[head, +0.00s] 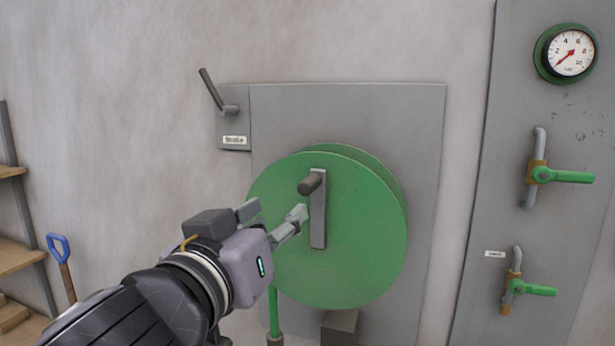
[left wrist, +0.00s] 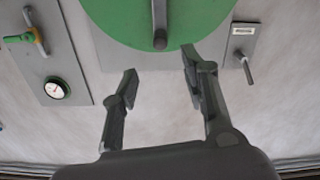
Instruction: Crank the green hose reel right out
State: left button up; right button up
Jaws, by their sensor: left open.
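The green hose reel (head: 365,255) is a large round drum on a grey wall panel. A grey crank arm (head: 318,225) runs up its face, with a dark knob handle (head: 311,183) at the upper end, sticking out toward me. My left gripper (head: 276,211) is open and empty in front of the reel, its fingertips a little below and left of the handle. In the left wrist view the reel (left wrist: 110,22) is at the top. The handle (left wrist: 160,39) shows there between the lines of the two spread fingers (left wrist: 160,66), just past their tips. My right gripper is not in view.
A lever (head: 211,90) on a small labelled plate is up left of the reel. At right, a grey panel (head: 480,200) carries a round gauge (head: 570,53) and two green-handled valves (head: 565,176), (head: 533,290). Wooden shelves and a blue-handled tool (head: 58,248) stand at far left.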

aim_at(303, 191)
pick_arm(q)
jog(key=p+x, duration=0.3)
jog(key=x, duration=1)
jog(key=shift+w+d, duration=0.15)
jog(key=shift+w, duration=0.2)
grip_shut()
